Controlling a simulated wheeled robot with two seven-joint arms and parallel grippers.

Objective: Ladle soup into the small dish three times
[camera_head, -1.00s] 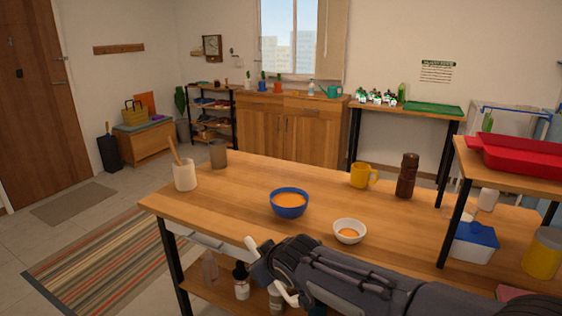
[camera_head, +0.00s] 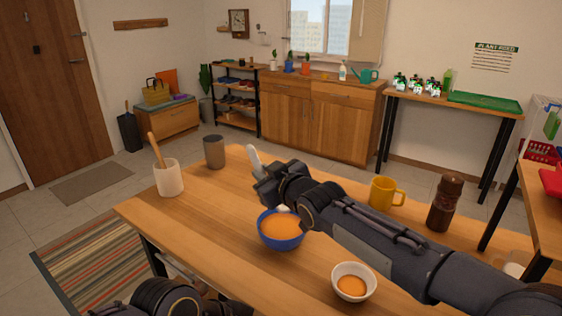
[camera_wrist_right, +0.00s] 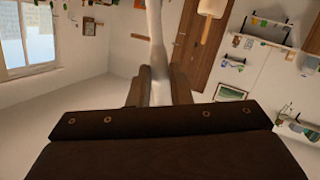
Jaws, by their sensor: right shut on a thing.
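The blue bowl (camera_head: 268,243) of orange soup stands on the wooden table. The small white dish (camera_head: 337,286) stands in front and to its right, with a little orange soup inside. My right gripper (camera_head: 264,182) is beyond the blue bowl, shut on the white ladle (camera_head: 254,157), whose handle end points up. A small white part shows at the bowl's far rim, probably the ladle's lower end; the arm hides most of it. The right wrist view shows the ladle handle (camera_wrist_right: 155,35) between the fingers (camera_wrist_right: 153,88). My left gripper is not in view; only part of that arm shows.
A cream crock (camera_head: 170,180) with a wooden utensil and a grey-brown cup (camera_head: 214,153) stand at the table's left. A yellow mug (camera_head: 382,194) and a brown grinder (camera_head: 444,205) stand behind my right forearm. The table's front left is clear.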

